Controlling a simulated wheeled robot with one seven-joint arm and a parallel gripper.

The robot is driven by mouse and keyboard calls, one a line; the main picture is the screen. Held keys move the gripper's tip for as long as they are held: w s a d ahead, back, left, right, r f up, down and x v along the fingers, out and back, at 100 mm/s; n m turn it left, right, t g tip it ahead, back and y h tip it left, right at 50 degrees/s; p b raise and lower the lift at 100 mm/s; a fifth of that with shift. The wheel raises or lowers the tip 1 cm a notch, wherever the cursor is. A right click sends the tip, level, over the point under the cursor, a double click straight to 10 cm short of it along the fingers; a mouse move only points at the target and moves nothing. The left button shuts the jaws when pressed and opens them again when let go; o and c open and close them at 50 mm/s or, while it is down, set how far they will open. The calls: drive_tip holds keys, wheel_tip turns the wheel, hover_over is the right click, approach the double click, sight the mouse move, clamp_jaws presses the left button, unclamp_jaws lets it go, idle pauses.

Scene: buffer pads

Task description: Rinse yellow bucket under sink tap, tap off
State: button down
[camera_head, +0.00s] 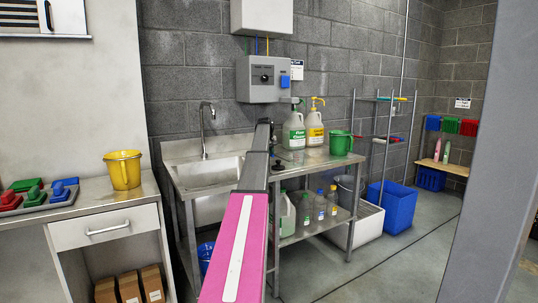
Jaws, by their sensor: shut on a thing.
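My pink and dark grey arm reaches up from the bottom centre, past the sink's right side. Its dark far end is before the wall, well right of the bucket. My gripper's fingers, and anything between them, cannot be made out.
A blue bin (391,207) is on the floor. Open floor lies front right.

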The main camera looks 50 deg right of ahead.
drive_tip(key=d+n, duration=0.2)
drive_tip(key=n, duration=0.1)
drive_tip(key=shift+s, duration=0.15)
drive_tip(key=d+n+t, duration=0.1)
drive_tip(key=n, duration=0.1)
drive_tip(key=shift+d+n, duration=0.3)
drive_tip(key=shift+d, duration=0.05)
drive_tip(key=n, duration=0.1)
drive_tip(key=d+n, duration=0.1)
drive_tip(key=shift+w+d+n, duration=0.2)
drive_tip(key=shift+w+n, duration=0.1)
drive_tip(key=shift+w, duration=0.1)
drive_tip(key=shift+w+d+n+t+y, duration=0.15)
drive_tip(key=shift+w+d+n+t, duration=0.2)
drive_tip(key=shift+n, duration=0.4)
drive_tip(key=shift+w+d+n+t+y, duration=0.15)
drive_tip(key=shift+d+n, duration=0.25)
drive_tip(key=shift+n, duration=0.35)
drive_tip(key=c, duration=1.1)
unclamp_jaws()
drive_tip(key=shift+r, duration=0.1)
